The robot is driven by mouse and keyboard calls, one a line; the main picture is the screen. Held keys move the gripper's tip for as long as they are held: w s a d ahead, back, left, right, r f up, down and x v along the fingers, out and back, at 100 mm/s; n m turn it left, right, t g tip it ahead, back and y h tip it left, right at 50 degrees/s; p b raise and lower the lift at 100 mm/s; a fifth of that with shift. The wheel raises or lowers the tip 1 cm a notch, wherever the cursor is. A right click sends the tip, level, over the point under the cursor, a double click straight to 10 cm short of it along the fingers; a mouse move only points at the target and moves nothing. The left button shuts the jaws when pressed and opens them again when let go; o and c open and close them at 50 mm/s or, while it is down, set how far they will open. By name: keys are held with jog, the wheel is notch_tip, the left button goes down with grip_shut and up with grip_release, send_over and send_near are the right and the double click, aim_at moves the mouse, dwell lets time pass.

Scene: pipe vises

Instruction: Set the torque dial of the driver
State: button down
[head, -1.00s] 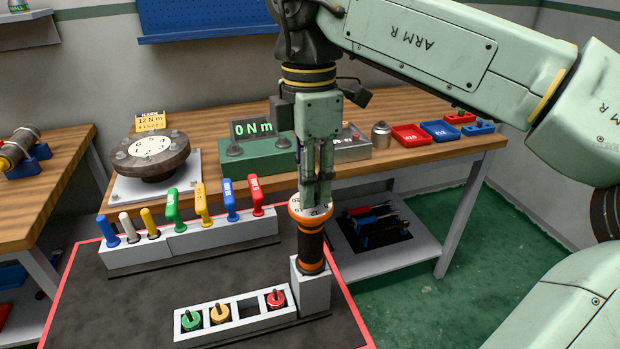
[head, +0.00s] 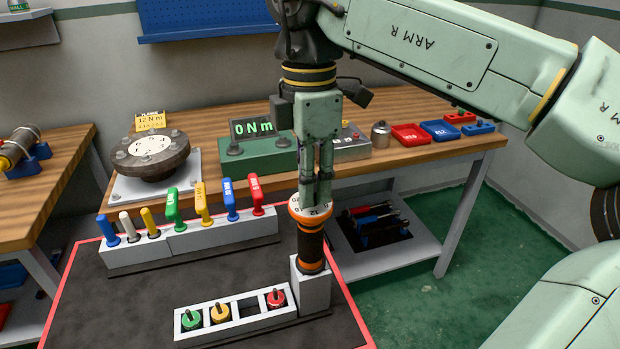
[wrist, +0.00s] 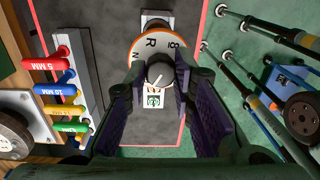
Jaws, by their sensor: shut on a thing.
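The driver (head: 311,249), black with orange bands, stands upright in a grey holder (head: 316,290) at the mat's right edge. Its white torque dial (head: 297,208) with an orange rim and printed marks faces up; it also shows in the wrist view (wrist: 144,49). My gripper (head: 316,200) points straight down at the dial. In the wrist view, its fingers (wrist: 160,84) are shut on the dark knob (wrist: 160,70) at the dial's centre. The fingers hide part of the dial, and I cannot read its setting. A yellow card (head: 151,122) reads 12 N m.
A bolted round flange (head: 150,165) stands behind a rack (head: 190,243) of coloured-handled tools. A front tray (head: 235,325) holds green, yellow and red knobbed pieces and has an empty slot. The dark mat between the racks is clear.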

jog(key=c, duration=1.3)
grip_release()
jog(key=shift+c, duration=0.2)
